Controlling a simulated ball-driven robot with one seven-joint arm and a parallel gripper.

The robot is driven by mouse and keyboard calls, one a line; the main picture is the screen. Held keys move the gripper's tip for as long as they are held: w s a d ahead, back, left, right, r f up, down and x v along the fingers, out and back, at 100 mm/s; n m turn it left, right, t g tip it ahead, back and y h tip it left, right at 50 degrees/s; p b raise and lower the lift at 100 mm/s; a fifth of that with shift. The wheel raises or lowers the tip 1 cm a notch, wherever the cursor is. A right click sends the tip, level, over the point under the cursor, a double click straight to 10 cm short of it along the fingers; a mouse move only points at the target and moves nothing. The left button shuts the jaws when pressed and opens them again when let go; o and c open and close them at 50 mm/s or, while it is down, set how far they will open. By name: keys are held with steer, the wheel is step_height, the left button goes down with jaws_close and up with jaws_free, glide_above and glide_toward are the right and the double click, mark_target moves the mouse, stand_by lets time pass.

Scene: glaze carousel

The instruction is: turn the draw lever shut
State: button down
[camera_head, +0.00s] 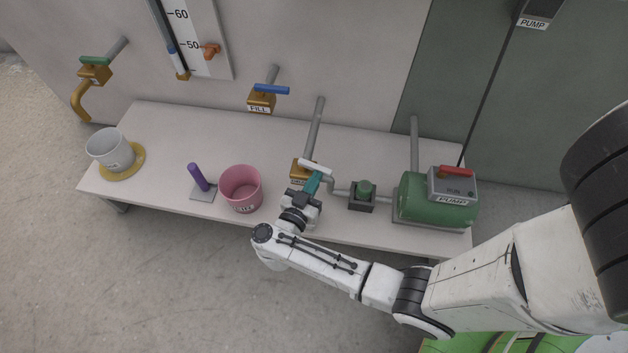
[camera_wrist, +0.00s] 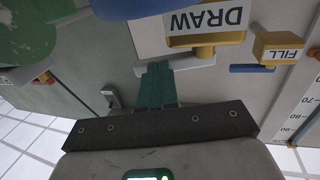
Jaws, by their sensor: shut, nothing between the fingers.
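The draw valve (camera_head: 299,171) is a brass block on a grey pipe near the bench's front. Its white lever (camera_head: 318,166) sticks out to the right, tilted slightly downward. In the wrist view the lever (camera_wrist: 196,63) shows as a pale bar beside the DRAW label (camera_wrist: 206,21). My gripper (camera_head: 314,180) has teal fingers, which are shut and empty. In the wrist view the fingertips (camera_wrist: 156,70) overlap the lever's free end. I cannot tell whether they touch it.
The pink bucket (camera_head: 241,188) stands left of my gripper. A purple handle (camera_head: 198,177) and white bucket (camera_head: 109,148) stand further left. A dark block (camera_head: 362,197) and green pump (camera_head: 418,199) are to the right. The blue-handled FILL valve (camera_head: 262,101) is behind.

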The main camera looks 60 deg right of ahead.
steer(key=n+t+p, duration=0.1)
steer(key=p, duration=0.1)
steer(key=d+n+t+y+p, duration=0.1)
steer(key=t+p, duration=0.1)
steer(key=n+t+p, duration=0.1)
steer(key=t+p, duration=0.1)
steer(key=shift+s+d, duration=0.35)
steer(key=shift+s, duration=0.05)
